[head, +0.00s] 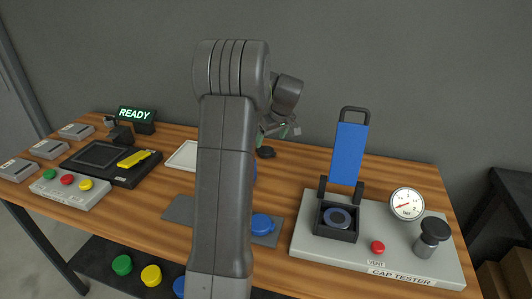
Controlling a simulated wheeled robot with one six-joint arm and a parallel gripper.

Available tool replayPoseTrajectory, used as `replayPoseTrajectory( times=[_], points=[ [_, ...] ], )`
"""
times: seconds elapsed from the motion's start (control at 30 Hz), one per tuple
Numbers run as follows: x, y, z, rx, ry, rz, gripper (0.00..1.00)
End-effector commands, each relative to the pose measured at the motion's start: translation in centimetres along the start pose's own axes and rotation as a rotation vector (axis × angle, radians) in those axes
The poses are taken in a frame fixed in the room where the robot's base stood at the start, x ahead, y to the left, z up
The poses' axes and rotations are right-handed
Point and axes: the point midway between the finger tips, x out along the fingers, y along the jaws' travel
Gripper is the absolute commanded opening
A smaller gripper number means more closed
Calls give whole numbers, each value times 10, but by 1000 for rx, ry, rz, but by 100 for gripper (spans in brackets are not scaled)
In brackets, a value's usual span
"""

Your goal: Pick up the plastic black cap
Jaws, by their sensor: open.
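A small dark round piece, which looks like the plastic black cap (266,153), lies on the wooden table near its back edge. My gripper (272,138) is open just above and behind this piece, partly hidden by my arm. I cannot tell whether its fingers touch the cap.
The cap tester (305,240) stands at the right with its blue lid (349,153) raised. A blue cap (262,224) lies on a grey mat (181,209). A white tray (184,156) is left of my arm. A button box (70,195) stands at the left.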

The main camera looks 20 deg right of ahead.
Motion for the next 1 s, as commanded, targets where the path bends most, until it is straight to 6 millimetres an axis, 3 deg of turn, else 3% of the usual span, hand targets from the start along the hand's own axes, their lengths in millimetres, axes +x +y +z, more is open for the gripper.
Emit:
replayPoseTrajectory(
  times=[0.37,0.63,0.87,1.0],
  points=[
    [30,1,-1,-1,-1,-1,81],
    [67,3,-2,-1,-1,-1,81],
    [70,3,-2,-1,1,1,81],
    [70,3,-2,-1,1,1,56]
  ],
)
